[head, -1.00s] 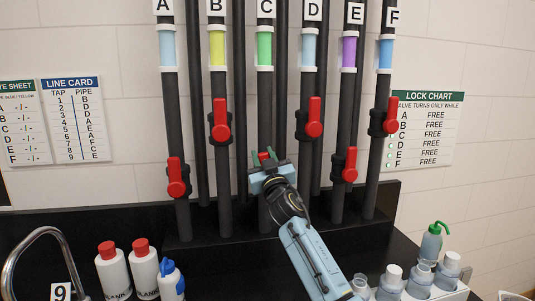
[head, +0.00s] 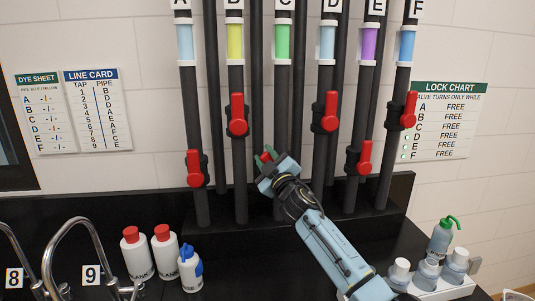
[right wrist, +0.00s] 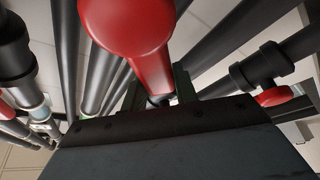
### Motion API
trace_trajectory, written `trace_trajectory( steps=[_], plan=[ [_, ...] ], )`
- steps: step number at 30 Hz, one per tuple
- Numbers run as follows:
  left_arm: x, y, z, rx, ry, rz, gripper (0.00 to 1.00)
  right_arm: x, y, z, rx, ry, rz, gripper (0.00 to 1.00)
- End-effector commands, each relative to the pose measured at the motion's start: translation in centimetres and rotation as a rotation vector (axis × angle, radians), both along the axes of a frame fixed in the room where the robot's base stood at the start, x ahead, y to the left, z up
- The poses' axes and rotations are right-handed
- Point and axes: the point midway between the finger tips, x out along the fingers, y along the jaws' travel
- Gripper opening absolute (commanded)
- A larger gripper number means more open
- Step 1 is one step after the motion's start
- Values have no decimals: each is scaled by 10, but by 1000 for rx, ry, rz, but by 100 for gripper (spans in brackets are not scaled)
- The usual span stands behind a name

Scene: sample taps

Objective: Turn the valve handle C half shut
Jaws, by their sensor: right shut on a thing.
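Pipe C (head: 282,108), with a green sight section (head: 282,42), stands in the middle of the row in the head view. My right gripper (head: 265,155) is shut on the red valve handle C (head: 266,157), just left of pipe C. Only a small red part of the handle shows between the fingers; its valve body is hidden behind my gripper. My gripper is tilted to the left. In the right wrist view the red handle (right wrist: 135,28) is large and runs down between the fingers. My left gripper is not in view.
Valve handles B (head: 237,114) and D (head: 331,111) point up on the pipes either side. White bottles (head: 136,253) with red caps, a blue-topped bottle (head: 190,268) and a tap (head: 75,235) stand at left. A bottle rack (head: 440,285) stands at lower right. The lock chart (head: 445,120) reads FREE for C.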

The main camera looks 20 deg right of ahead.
Motion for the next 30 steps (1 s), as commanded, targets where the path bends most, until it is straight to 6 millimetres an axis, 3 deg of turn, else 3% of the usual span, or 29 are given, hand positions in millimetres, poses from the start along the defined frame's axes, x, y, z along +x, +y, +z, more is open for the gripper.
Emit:
trace_trajectory(
  steps=[11, 12, 17, 30],
  plan=[
    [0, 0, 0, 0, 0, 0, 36, 0, 0, -2, -5, 4, -2, 0],
    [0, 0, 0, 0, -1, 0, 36, 0, 0, -2, -5, 4, -2, 30],
    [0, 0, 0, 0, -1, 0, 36, 0, 0, -1, -5, 3, -1, 51],
    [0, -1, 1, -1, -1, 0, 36, -8, 0, -4, -5, 2, -1, 51]
  ],
)
